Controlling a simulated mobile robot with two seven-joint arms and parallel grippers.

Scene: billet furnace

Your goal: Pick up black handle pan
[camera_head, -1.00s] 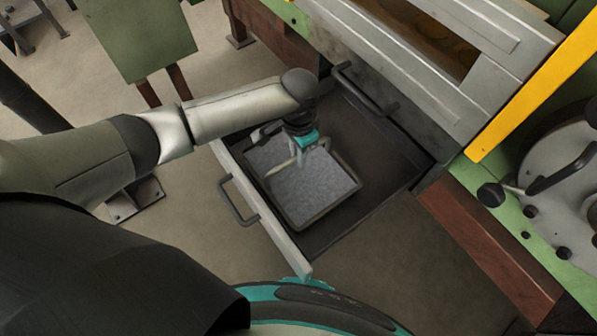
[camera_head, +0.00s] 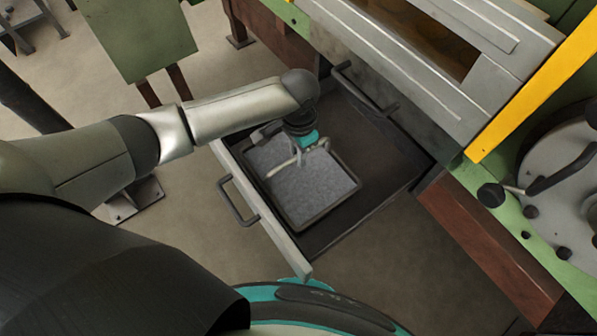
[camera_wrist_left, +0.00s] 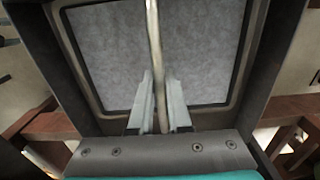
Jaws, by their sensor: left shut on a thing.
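The pan (camera_head: 310,195) is a square tray with a dark rim, filled with grey granular material. It sits inside the open drawer (camera_head: 345,235). A pale bar handle (camera_head: 279,169) spans over the pan; it looks pale rather than black. My left gripper (camera_head: 300,157) reaches down over the pan and is shut on this bar. In the left wrist view the bar (camera_wrist_left: 153,30) runs between the two fingers of my left gripper (camera_wrist_left: 160,85), with the grey fill (camera_wrist_left: 105,50) beyond. The gripper hides part of the pan's far side. My right gripper is not in view.
The drawer's front has a dark pull handle (camera_head: 238,201). The grey furnace body (camera_head: 440,95) rises close behind, with another dark handle (camera_head: 363,90). A yellow bar (camera_head: 540,85) and a round grey cover (camera_head: 570,185) are at right. Floor (camera_head: 215,265) is clear in front.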

